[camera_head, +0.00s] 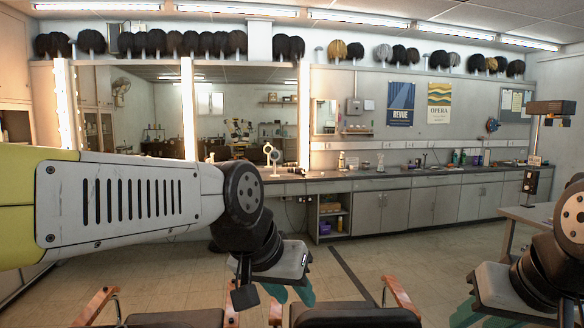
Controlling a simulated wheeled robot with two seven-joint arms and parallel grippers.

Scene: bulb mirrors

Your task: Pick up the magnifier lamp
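A pale ring-headed stand that looks like the magnifier lamp (274,159) stands upright on the long counter, in front of the lit mirror. Its details are small at this distance. My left gripper (289,291) hangs in the lower middle, far nearer to me than the lamp and well apart from it. Its two teal fingers are spread with nothing seen between them. My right gripper (468,313) is at the lower right, cut by the bottom edge. Its fingers show only in part.
Chairs with wooden arms (398,291) stand close below my arms. The long counter (395,172) with grey cabinets runs along the back wall and bears bottles and small items. A table (527,214) is at the right.

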